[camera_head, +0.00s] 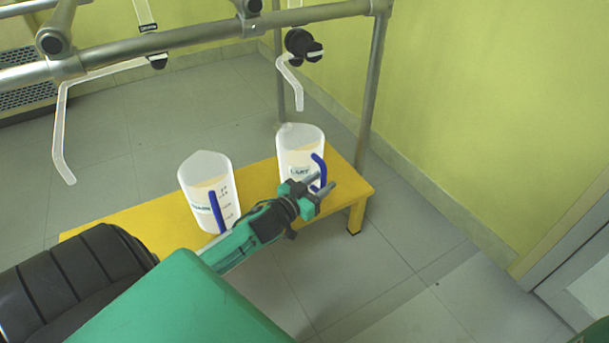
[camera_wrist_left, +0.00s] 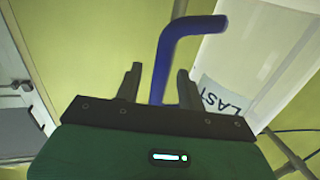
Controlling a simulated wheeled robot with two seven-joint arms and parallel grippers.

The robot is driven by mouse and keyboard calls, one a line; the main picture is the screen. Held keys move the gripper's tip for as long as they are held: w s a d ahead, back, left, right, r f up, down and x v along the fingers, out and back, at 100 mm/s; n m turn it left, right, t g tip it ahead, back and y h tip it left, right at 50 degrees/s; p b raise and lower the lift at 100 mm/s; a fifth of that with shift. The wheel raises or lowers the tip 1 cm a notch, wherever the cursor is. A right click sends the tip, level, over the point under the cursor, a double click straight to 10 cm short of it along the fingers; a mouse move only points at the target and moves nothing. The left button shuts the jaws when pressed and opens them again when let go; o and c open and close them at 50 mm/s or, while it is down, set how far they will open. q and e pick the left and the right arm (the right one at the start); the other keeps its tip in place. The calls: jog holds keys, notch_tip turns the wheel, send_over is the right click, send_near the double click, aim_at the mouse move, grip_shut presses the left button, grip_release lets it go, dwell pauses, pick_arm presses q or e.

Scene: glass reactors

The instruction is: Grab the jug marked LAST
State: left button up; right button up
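The jug marked LAST (camera_head: 297,148) is a translucent white jug with a blue handle, upright on the yellow bench and partly filled with pale content. Its handle (camera_head: 321,165) faces right, toward my left gripper (camera_head: 322,183). In the left wrist view the jug (camera_wrist_left: 250,60) is at the right with its LAST label readable. The blue handle (camera_wrist_left: 162,70) passes between the two spread fingers of my left gripper (camera_wrist_left: 158,86), with gaps visible on both sides. My left gripper is open around the handle. My right gripper is out of view.
A second white jug (camera_head: 206,172) with a blue handle stands to the left on the yellow bench (camera_head: 115,212). My left forearm passes close in front of it. A metal pipe frame (camera_head: 200,36) with bent spouts (camera_head: 291,82) stands above and behind. A yellow-green wall is at the right.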

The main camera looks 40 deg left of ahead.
pick_arm(q)
jog(key=shift+w, duration=0.75)
jog(key=shift+d, duration=0.1)
grip_shut()
jog(key=shift+r, duration=0.1)
